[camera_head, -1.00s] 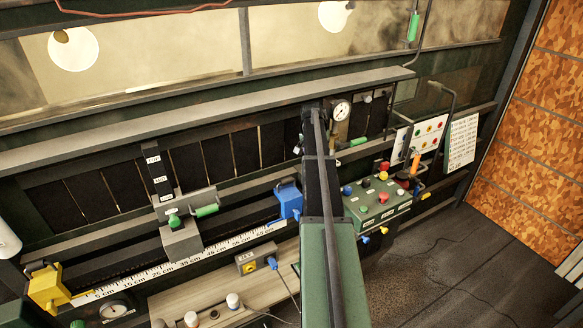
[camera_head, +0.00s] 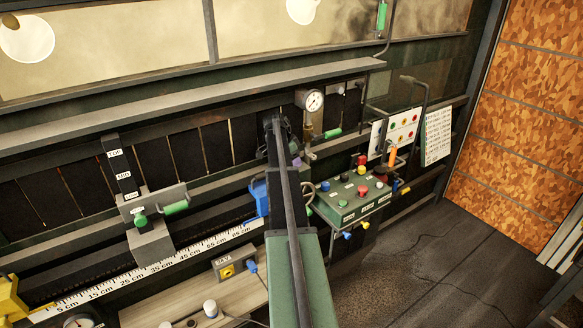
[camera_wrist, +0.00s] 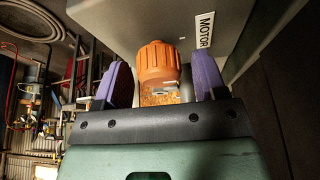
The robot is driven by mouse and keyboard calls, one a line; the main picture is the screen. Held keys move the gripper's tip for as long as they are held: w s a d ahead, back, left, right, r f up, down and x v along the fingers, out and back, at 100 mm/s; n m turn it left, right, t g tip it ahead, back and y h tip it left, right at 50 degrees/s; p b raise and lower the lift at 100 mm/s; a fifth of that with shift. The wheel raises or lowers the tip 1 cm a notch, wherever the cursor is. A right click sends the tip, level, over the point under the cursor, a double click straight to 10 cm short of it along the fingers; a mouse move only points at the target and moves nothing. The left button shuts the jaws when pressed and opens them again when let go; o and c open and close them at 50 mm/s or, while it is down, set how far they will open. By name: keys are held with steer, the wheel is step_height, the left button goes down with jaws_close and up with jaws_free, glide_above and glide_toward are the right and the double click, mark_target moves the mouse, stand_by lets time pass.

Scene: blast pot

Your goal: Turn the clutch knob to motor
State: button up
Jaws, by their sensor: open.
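The orange ribbed knob (camera_wrist: 157,68) shows in the wrist view, mounted on a grey housing (camera_wrist: 138,20). A white label reading MOTOR (camera_wrist: 205,30) is on the housing, to the right of the knob. My gripper (camera_wrist: 161,80) is open, with one purple finger on each side of the knob. A gap shows between the knob and the left finger, and a narrower one at the right. In the head view my arm hides the knob and most of my gripper.
In the head view, a green control box (camera_head: 350,197) with coloured knobs stands right of my arm. A pressure gauge (camera_head: 314,100) and a blue block (camera_head: 259,197) are close to the arm. The dark floor (camera_head: 430,265) at right is clear apart from cables.

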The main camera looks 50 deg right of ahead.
steer(key=c, duration=0.9)
steer(key=shift+n+t, duration=0.3)
steer(key=shift+n, duration=0.4)
steer(key=shift+c, duration=0.2)
steer(key=o, duration=0.9)
steer(key=shift+o, duration=0.2)
steer(key=shift+r, duration=0.1)
steer(key=s+p+v, duration=0.1)
steer(key=p+v, duration=0.6)
steer(key=shift+w+a+r, duration=0.2)
steer(key=shift+w, duration=0.35)
